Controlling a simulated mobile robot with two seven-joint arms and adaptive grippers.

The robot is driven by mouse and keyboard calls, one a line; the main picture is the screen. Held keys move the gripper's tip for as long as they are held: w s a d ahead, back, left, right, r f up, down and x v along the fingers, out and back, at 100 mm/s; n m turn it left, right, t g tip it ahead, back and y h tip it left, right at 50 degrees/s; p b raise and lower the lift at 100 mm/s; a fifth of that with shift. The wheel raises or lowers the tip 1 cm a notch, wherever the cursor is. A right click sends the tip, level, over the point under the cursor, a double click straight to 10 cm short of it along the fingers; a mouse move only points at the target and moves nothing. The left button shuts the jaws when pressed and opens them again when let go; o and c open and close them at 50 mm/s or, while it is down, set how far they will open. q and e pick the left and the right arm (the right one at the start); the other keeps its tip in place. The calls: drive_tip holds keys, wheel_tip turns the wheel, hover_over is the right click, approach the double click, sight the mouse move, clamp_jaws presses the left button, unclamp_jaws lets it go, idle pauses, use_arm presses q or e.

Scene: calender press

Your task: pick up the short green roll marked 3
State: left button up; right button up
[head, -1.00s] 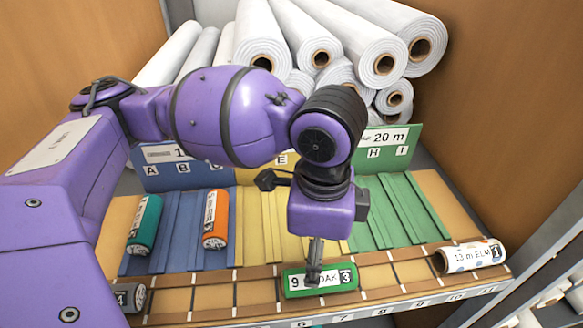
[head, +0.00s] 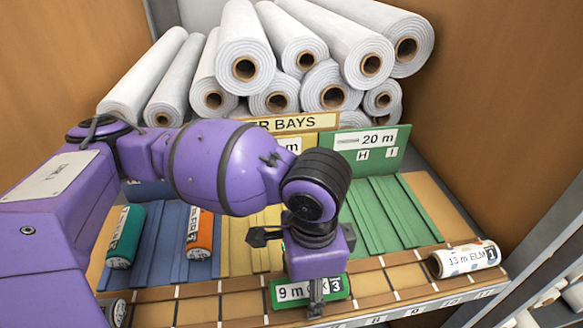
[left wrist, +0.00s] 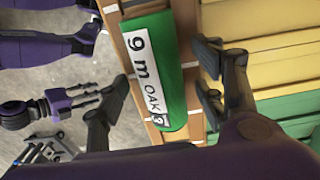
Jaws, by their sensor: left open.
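The short green roll marked 3 (head: 292,292) lies on the brown slotted ledge at the front of the shelf, its white label reading 9 m OAK. My left gripper (head: 316,302) is right over it in the head view, and its body hides part of the roll. In the left wrist view the green roll (left wrist: 152,62) lies between the spread fingers of my left gripper (left wrist: 165,82), which is open. I see no clear contact with the roll. A purple arm with a small gripper (left wrist: 88,98), apparently my right one, hangs over the floor, far from the roll.
A teal roll (head: 126,237) and an orange roll (head: 200,234) lie in the blue bay. A white patterned roll marked 1 (head: 466,260) lies on the ledge at right. Large white rolls (head: 300,45) are stacked behind. The green bay (head: 385,215) is empty.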

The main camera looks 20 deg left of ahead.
use_arm(q)
drive_tip(key=shift+w+r, duration=0.1)
drive_tip(key=c, duration=1.3)
